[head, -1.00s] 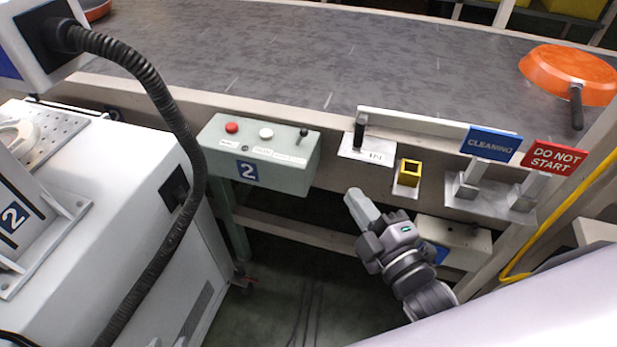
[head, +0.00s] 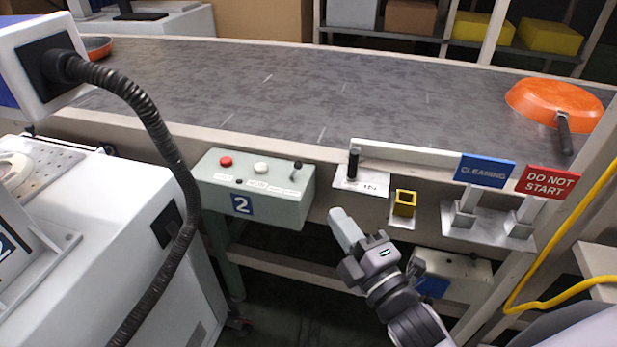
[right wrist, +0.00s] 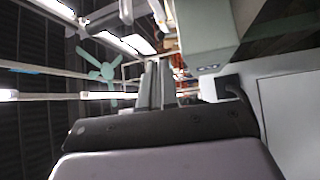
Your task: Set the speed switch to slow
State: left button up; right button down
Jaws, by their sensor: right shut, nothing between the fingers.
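The speed switch appears to be the small black toggle lever (head: 297,165) at the right end of the top of a pale green control box (head: 275,208) marked 2. Its labels are too small to read. A red button (head: 226,161) and a white button (head: 261,167) sit to its left. My right gripper (head: 337,214) is shut and empty, below and to the right of the box, apart from it. Its closed fingers (right wrist: 157,85) also show in the right wrist view, with part of a pale green box above right. My left gripper is not in view.
A conveyor (head: 330,90) runs behind, with an orange pan (head: 553,101) at right. Right of the box are a black-handled lever (head: 353,163), a yellow socket (head: 404,203), and CLEANING (head: 484,171) and DO NOT START (head: 547,182) signs. A white machine (head: 110,235) with a black hose stands left.

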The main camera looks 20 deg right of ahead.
send_near(300, 167)
jog(key=x, duration=0.5)
jog(key=shift+w+f, duration=0.1)
jog(key=shift+w, duration=0.05)
jog(key=shift+x, duration=0.8)
